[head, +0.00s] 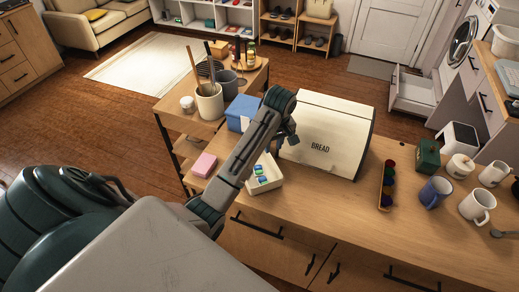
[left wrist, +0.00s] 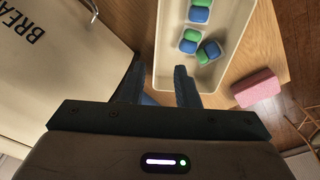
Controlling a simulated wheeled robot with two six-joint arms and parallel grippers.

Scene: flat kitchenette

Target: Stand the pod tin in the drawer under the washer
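The pod tin is an open cream box (head: 268,185) on the wooden counter, left of the bread bin. Several blue and green pods (head: 262,172) lie in it. In the left wrist view the tin (left wrist: 238,45) lies ahead of my left gripper (left wrist: 158,84). The fingers are apart, one outside the tin's side wall and one overlapping its inside; I cannot tell whether they touch it. In the head view the gripper (head: 288,140) is partly hidden by its own arm. The drawer under the washer (head: 412,92) is pulled out at the upper right. My right gripper is out of view.
The bread bin (head: 325,135) stands close beside the left gripper. A pink sponge (head: 204,165) and a blue box (head: 241,113) are nearby. Mugs (head: 477,206), a green tin (head: 427,155) and a pod rack (head: 387,185) stand to the right. Open floor lies beyond the counter.

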